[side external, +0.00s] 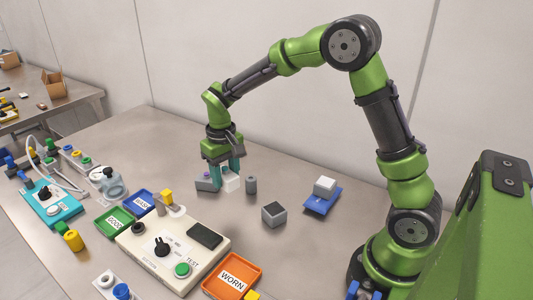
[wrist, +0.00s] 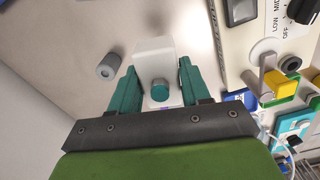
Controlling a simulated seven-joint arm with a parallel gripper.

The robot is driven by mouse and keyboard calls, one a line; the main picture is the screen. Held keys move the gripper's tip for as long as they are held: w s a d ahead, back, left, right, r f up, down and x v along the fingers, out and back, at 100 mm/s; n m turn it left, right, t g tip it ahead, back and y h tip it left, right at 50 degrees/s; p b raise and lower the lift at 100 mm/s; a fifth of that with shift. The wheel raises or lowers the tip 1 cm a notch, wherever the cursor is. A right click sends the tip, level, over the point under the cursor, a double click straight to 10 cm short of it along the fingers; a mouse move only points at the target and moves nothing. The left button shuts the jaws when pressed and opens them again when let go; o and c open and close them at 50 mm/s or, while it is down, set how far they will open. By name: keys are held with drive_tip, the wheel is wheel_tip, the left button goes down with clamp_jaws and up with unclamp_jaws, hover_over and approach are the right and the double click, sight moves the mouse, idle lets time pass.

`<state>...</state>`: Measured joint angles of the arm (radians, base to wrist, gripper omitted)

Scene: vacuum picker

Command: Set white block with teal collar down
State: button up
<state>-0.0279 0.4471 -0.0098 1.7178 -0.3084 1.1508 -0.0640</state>
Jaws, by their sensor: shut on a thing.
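The white block with a teal collar (wrist: 155,52) is between the teal fingers of my gripper (wrist: 158,76), which is shut on it. Its round teal part faces the wrist camera. In the side view the white block (side external: 231,185) shows below my gripper (side external: 228,176), low over the metal table (side external: 290,235). I cannot tell whether it touches the table. The fingers partly hide it there.
A dark grey cube (side external: 273,214) and a blue pad (side external: 315,205) bearing a white block (side external: 325,185) are further right. A test box (side external: 150,250) stands in front.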

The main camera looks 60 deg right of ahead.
sight(269, 174)
drive_tip(key=shift+m, duration=0.7)
drive_tip(key=d, duration=1.1)
drive_tip(key=shift+w+d, duration=0.15)
drive_tip(key=shift+w, duration=0.15)
drive_tip(key=d+n, duration=0.2)
drive_tip(key=d, duration=0.7)
drive_tip(key=f, duration=0.3)
drive_tip(key=f+n, duration=0.1)
drive_tip(key=f, duration=0.2)
drive_tip(key=f+n, duration=0.1)
drive_tip(key=f, duration=0.2)
drive_tip(key=shift+s+f, duration=0.2)
drive_tip(key=shift+s, duration=0.15)
drive_tip(key=shift+f, duration=0.1)
drive_tip(key=o, duration=1.1)
